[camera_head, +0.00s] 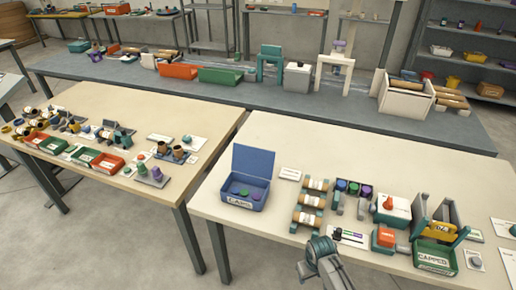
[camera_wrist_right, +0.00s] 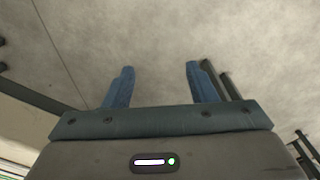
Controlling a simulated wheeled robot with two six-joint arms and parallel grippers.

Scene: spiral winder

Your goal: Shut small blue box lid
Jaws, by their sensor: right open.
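The small blue box (camera_head: 243,203), labelled CAPS, stands on the left part of the right-hand table. Its blue lid (camera_head: 253,160) is up, hinged at the back edge and leaning slightly back. A green cap and purple caps lie inside. My right gripper (camera_head: 318,243) is at the table's front edge, to the right of and nearer than the box, apart from it. In the right wrist view its two blue fingers (camera_wrist_right: 158,85) are spread with nothing between them, over bare floor. My left gripper is not in view.
Right of the box stand a small white card (camera_head: 290,174) and a rack of labelled rolls (camera_head: 310,203). A green bin (camera_head: 435,257) stands farther right. The table left and front of the box is clear. Another table (camera_head: 200,105) with parts stands to the left.

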